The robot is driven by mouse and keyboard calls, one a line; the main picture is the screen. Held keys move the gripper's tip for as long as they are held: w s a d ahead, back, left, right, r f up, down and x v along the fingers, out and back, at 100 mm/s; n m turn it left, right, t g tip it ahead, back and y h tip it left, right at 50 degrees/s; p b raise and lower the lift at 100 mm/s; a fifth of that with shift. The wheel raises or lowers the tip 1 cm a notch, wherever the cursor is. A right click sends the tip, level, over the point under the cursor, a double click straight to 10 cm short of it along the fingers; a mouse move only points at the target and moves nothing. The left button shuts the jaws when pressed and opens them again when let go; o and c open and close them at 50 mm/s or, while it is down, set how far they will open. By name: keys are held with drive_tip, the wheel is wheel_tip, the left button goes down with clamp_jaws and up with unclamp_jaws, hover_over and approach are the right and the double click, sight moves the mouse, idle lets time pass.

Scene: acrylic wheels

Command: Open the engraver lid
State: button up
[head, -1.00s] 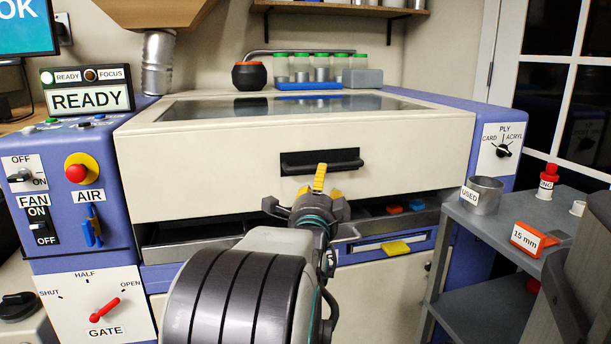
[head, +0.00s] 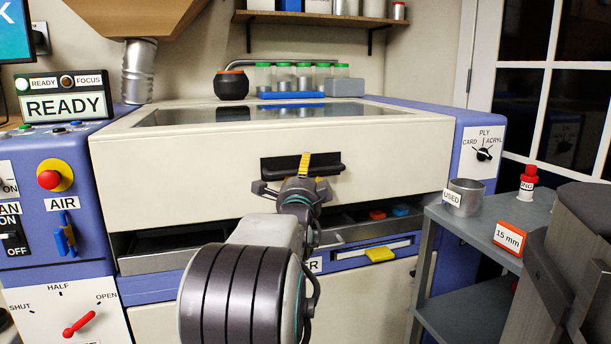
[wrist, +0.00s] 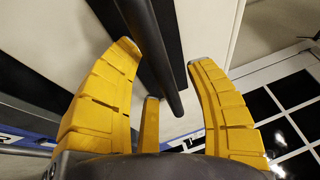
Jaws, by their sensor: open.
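The engraver's lid (head: 200,170) is a wide cream front with a dark glass top (head: 270,112). It looks down in the head view. A black bar handle (head: 330,169) sits in a dark recess at the middle of its front. My gripper (head: 305,164) is at the handle, with a yellow finger in front of the bar. In the wrist view my gripper (wrist: 165,57) is open, and the bar (wrist: 155,50) runs between its two side fingers. The fingers are not closed on it. Whether any finger touches the bar cannot be told.
Below the lid are an open tray slot (head: 170,258) and a drawer with a yellow pull (head: 380,254). A grey side shelf (head: 470,222) at the right holds a USED cup (head: 464,197). A control panel with a red button (head: 49,180) stands at left.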

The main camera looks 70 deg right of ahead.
drive_tip(key=shift+d, duration=0.1)
drive_tip(key=shift+c, duration=0.4)
clamp_jaws()
